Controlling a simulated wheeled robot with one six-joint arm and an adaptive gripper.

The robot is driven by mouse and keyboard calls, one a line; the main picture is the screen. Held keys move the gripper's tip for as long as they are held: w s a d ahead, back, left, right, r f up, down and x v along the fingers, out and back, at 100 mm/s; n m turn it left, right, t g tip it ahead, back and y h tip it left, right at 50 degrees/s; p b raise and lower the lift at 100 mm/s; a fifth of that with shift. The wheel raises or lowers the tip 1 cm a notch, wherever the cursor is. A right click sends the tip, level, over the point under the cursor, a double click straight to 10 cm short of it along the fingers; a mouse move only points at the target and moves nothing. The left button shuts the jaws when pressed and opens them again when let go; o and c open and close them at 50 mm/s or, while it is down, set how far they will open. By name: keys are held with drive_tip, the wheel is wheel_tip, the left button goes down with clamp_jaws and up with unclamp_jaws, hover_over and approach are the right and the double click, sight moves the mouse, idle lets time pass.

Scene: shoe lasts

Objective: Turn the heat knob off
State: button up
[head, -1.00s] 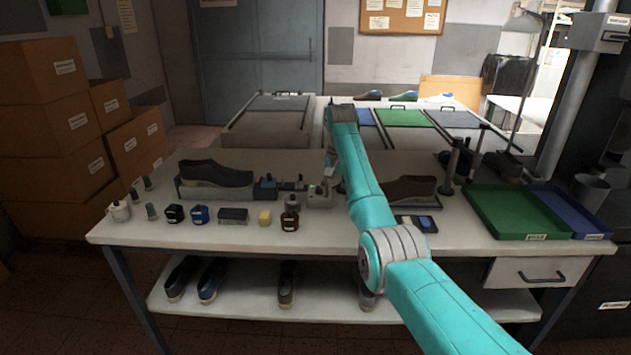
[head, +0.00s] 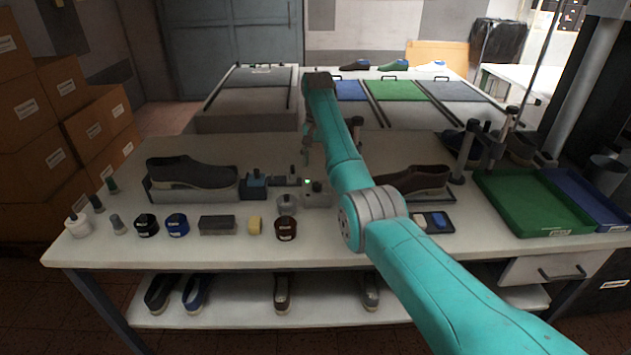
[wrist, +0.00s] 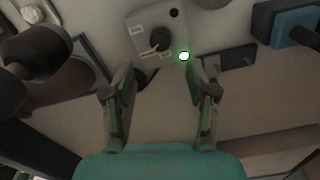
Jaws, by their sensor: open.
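The heat knob (wrist: 160,39) is a round dark dial with a pointer, on a pale grey control box (wrist: 137,22) with small labels around it. A green lamp (wrist: 184,56) glows on the box and a dark red lamp (wrist: 174,12) looks unlit. In the head view the small control box (head: 316,196) sits on the bench; its knob is too small to make out clearly. My gripper (wrist: 161,84) is open and empty, with its fingers pointing toward the box and the knob between and beyond the tips. In the head view my gripper (head: 307,155) is above and behind the box.
A dark shoe (head: 192,172) on a stand lies left of the box, and a brown shoe (head: 415,180) lies right of my arm. A green tray (head: 530,203) stands at right.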

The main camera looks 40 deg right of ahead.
sight(317, 184)
wheel_tip(317, 184, down, 9)
drive_tip(key=shift+r, duration=0.2)
idle(0.3)
clamp_jaws()
